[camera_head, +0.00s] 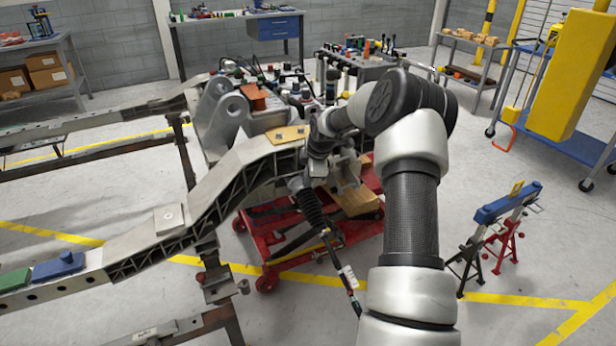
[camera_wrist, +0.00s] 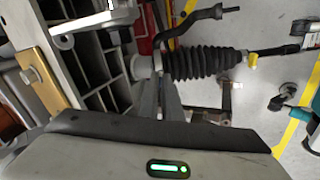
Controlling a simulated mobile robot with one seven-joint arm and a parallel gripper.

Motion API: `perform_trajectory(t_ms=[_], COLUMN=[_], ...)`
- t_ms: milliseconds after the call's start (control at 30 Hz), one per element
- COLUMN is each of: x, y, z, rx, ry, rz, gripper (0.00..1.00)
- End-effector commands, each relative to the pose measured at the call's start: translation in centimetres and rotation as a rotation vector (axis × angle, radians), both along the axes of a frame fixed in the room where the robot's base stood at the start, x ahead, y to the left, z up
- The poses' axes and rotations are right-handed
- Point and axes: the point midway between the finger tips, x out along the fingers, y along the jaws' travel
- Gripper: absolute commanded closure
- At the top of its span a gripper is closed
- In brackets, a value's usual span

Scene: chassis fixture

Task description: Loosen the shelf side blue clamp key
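My gripper (camera_wrist: 160,95) hangs over the chassis beside a black ribbed bellows (camera_wrist: 203,63). Two grey finger-like pieces show past its body in the wrist view, but I cannot tell whether they are apart or together. In the head view my arm's dark end covers the spot by the rail's inner side. I cannot make out a blue clamp key for certain. A blue block (camera_head: 57,266) sits on the near left end of the chassis rail (camera_head: 150,228), well away from my gripper. A teal part (camera_wrist: 304,116) shows at the right edge of the wrist view.
A brass-coloured plate with a bolt (camera_head: 287,134) lies on the rail. A red lift cart (camera_head: 268,282) stands below. A green block (camera_head: 14,280) is next to the blue one. A blue-topped stand (camera_head: 507,203) is at right. Shelves (camera_head: 471,72) stand behind; floor at right is partly clear.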

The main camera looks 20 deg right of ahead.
Motion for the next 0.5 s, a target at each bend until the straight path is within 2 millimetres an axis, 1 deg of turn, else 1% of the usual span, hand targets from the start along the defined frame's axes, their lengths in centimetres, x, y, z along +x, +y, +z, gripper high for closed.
perform_trajectory(t_ms=[200, 500], x=[0.04, 0.05], y=[0.0, -0.01], z=[0.12, 0.08], rx=[-0.05, -0.085], ry=[-0.003, -0.005], rz=[0.109, 0.18], gripper=[1.0, 1.0])
